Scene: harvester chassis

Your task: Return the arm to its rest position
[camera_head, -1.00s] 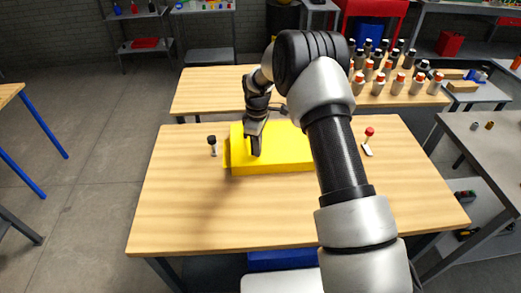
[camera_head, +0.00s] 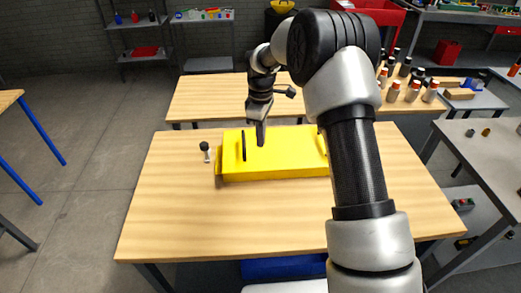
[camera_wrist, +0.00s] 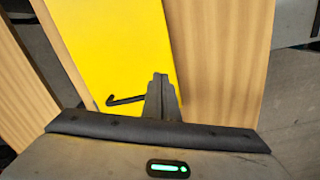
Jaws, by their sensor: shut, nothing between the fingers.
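My arm reaches forward over the near wooden table, bent at a high elbow. My gripper (camera_head: 260,134) points down above the yellow box-shaped chassis (camera_head: 285,167) in the head view. In the wrist view my gripper (camera_wrist: 162,92) has its fingers together with nothing between them. My forearm hides the right end of the chassis.
A small black-topped part (camera_head: 204,149) stands on the near table (camera_head: 180,215), left of the chassis. Several orange-topped and dark-topped parts (camera_head: 412,92) stand on the far table. The near table's front left is clear.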

